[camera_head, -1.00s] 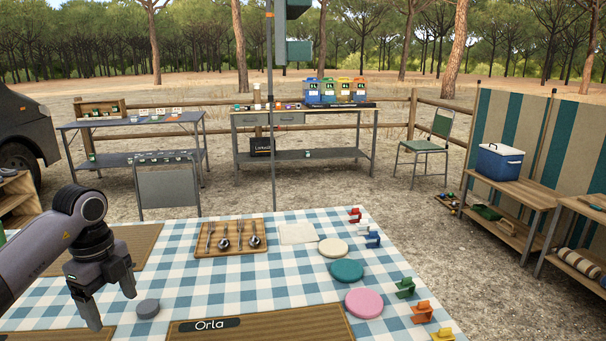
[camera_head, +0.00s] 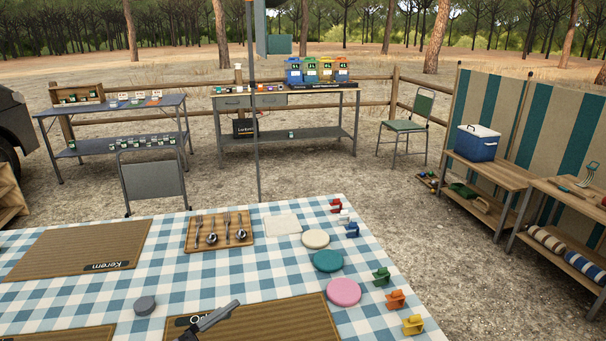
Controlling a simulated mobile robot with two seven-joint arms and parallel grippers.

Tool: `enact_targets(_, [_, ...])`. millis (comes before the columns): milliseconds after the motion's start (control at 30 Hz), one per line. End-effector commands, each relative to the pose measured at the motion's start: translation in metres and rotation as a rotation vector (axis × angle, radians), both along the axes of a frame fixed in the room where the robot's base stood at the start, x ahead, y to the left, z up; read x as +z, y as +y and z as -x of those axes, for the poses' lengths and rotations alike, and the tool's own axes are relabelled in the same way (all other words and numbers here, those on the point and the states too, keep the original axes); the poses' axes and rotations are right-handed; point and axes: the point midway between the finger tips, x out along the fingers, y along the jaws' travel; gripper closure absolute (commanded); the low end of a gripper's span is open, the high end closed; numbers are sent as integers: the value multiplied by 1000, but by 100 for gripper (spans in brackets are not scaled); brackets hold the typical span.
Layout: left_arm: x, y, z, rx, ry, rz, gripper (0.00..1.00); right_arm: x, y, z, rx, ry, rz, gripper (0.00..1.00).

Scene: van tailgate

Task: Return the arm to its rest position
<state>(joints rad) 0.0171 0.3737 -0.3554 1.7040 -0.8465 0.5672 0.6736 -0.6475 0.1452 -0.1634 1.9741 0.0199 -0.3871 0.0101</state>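Part of a gripper, which I take to be my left gripper (camera_head: 216,318), shows at the bottom edge, above the mat labelled Orla (camera_head: 275,322) and partly covering its label. A dark grey finger points up and to the right; the rest of the gripper and nearly all of the arm are out of frame. I cannot tell whether it is open or shut, and I see nothing held. My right gripper is not in view.
The checked tablecloth (camera_head: 180,285) carries a grey disc (camera_head: 145,305), a mat labelled Kerem (camera_head: 75,250), a cutlery board (camera_head: 218,242), coloured discs such as the pink one (camera_head: 343,291), and several coloured clips along the right edge.

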Motion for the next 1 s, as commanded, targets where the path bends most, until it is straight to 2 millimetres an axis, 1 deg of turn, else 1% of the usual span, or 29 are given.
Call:
enact_targets(33, [0,9,4,97,59,57,22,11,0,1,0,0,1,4])
enact_targets(133, [-16,34,11,292,194,125,22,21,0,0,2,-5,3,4])
enact_targets(167, [-24,41,15,347,241,136,22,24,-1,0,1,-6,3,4])
enact_targets(200, [-35,51,21,419,310,147,22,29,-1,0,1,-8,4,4])
enact_targets(267, [-54,65,35,517,423,155,22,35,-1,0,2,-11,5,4])
enact_targets(300, [-67,73,47,575,503,152,22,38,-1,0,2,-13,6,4])
enact_targets(367, [-87,83,67,647,622,142,22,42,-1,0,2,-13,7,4])
enact_targets(400, [-99,88,81,684,698,135,22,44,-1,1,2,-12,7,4])
enact_targets(533, [-129,96,124,753,900,97,22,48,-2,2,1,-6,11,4])
enact_targets(600, [-138,97,140,768,971,85,22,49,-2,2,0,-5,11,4])
enact_targets(700, [-145,97,153,777,1027,71,22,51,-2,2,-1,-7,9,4])
enact_targets(800, [-148,97,156,777,1042,68,22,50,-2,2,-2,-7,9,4])
enact_targets(1000, [-148,97,156,777,1039,68,22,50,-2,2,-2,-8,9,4])
